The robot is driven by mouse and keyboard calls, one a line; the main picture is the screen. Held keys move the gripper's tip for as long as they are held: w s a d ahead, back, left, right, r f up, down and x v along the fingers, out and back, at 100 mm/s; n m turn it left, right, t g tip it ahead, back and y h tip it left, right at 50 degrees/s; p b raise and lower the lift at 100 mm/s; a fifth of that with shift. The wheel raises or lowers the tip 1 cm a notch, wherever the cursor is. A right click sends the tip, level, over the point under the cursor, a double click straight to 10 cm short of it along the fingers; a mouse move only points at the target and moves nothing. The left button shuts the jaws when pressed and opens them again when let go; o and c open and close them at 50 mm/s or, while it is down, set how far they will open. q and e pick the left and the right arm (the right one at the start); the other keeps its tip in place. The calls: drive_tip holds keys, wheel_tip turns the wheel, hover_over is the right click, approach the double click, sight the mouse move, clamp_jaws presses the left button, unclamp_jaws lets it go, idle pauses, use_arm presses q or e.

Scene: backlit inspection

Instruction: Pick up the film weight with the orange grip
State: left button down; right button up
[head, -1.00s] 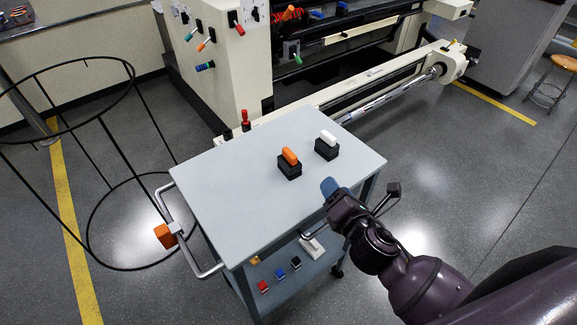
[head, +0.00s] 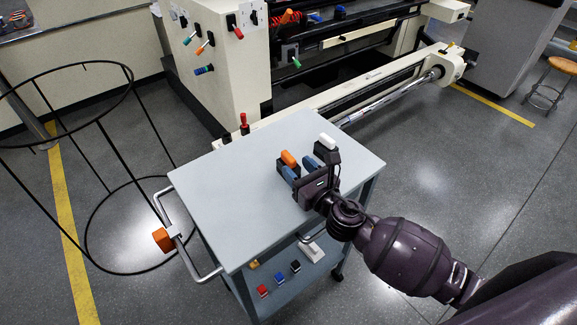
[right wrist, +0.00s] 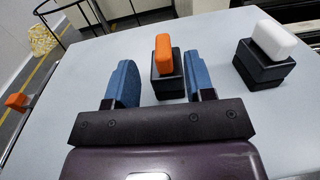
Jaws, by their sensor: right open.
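The film weight with the orange grip (head: 289,158) stands on the grey cart top; its black base is partly hidden by my right gripper in the head view. In the right wrist view its orange grip (right wrist: 163,54) and black base show upright just beyond my fingers. My right gripper (head: 301,167) is open, its blue fingertips pointing at the weight. In the right wrist view the open fingers (right wrist: 160,85) are to either side of the weight's line, with a gap on each side. I cannot tell how far the base reaches between them. My left gripper is not in view.
A second black weight with a white grip (head: 327,141) stands to the right, close to my right finger. The cart top (head: 235,195) is otherwise clear. A cart handle with an orange block (head: 163,239) is at left. A large machine (head: 330,90) stands behind.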

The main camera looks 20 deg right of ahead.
sight(294, 162)
drive_tip(key=shift+x, duration=2.55)
drive_tip(key=shift+d+r, duration=0.15)
clamp_jaws()
